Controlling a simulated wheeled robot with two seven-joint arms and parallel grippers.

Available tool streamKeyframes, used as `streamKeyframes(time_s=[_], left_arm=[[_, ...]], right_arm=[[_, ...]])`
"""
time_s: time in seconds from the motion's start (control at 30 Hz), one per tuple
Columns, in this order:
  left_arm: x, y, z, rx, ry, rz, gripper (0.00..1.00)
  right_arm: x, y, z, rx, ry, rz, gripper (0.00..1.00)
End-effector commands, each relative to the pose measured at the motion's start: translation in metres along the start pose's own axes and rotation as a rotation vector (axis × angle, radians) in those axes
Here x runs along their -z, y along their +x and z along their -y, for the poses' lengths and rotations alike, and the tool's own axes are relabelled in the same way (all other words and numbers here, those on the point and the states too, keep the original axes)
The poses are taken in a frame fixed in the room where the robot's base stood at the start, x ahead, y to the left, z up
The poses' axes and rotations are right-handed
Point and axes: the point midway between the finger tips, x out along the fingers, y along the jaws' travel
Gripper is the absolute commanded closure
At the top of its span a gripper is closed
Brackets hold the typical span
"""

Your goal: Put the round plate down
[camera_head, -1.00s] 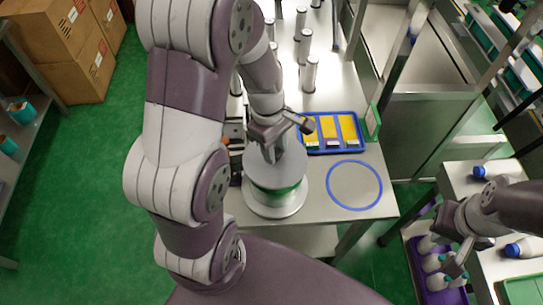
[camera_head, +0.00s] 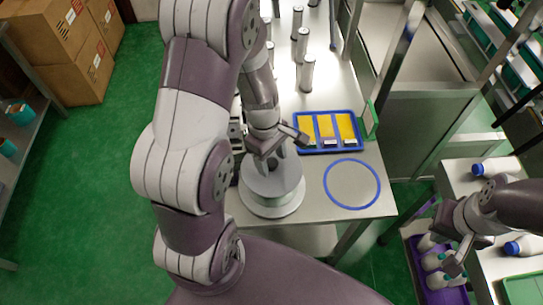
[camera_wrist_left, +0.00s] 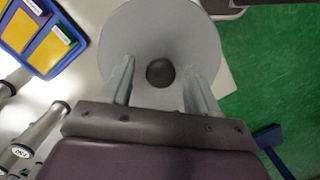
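The round plate (camera_head: 285,188) is a grey disc with a black knob (camera_wrist_left: 160,72) at its centre. It sits low over a wider pale round base on the metal table's near part, left of the blue ring. My left gripper (camera_head: 276,166) is above the plate's middle. In the left wrist view its two fingers (camera_wrist_left: 158,74) stand apart on either side of the knob, with a gap on each side. My right gripper (camera_head: 450,252) is at the lower right above the purple crate, its fingers apart and nothing seen between them.
A blue tray (camera_head: 361,150) with yellow packs lies behind the empty blue ring (camera_head: 327,175). Metal cylinders (camera_head: 307,75) stand further back. A purple crate (camera_head: 417,273) holds white bottles at the right. A white bottle (camera_head: 497,167) lies on the right table.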

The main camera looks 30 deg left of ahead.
Motion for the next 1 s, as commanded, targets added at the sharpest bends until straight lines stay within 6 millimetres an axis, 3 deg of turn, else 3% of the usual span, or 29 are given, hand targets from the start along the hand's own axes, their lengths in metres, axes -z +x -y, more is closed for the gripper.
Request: streamKeyframes(time_s=[0.17, 0.5, 0.67, 0.77, 0.9, 1.0], left_arm=[[-0.001, -0.015, -0.001, -0.005, 0.001, -0.001, 0.4], [0.0, -0.1, -0.001, -0.005, 0.001, -0.003, 0.4], [-0.001, -0.12, 0.0, -0.002, 0.012, -0.003, 0.4], [-0.011, -0.113, 0.007, -0.001, 0.263, -0.044, 0.4], [-0.034, -0.09, 0.025, 0.005, 0.915, -0.152, 0.4], [-0.044, -0.08, 0.033, 0.013, 1.241, -0.205, 0.4]], right_arm=[[0.0, -0.004, 0.0, 0.0, 0.0, 0.0, 1.0], [0.001, -0.005, 0.0, 0.0, 0.0, 0.0, 1.0], [0.001, -0.005, 0.0, 0.0, 0.0, 0.0, 1.0], [0.001, -0.005, 0.0, 0.0, 0.0, 0.0, 1.0], [0.001, -0.005, 0.0, 0.0, 0.0, 0.0, 1.0], [0.001, -0.005, 0.0, 0.0, 0.0, 0.0, 1.0]])
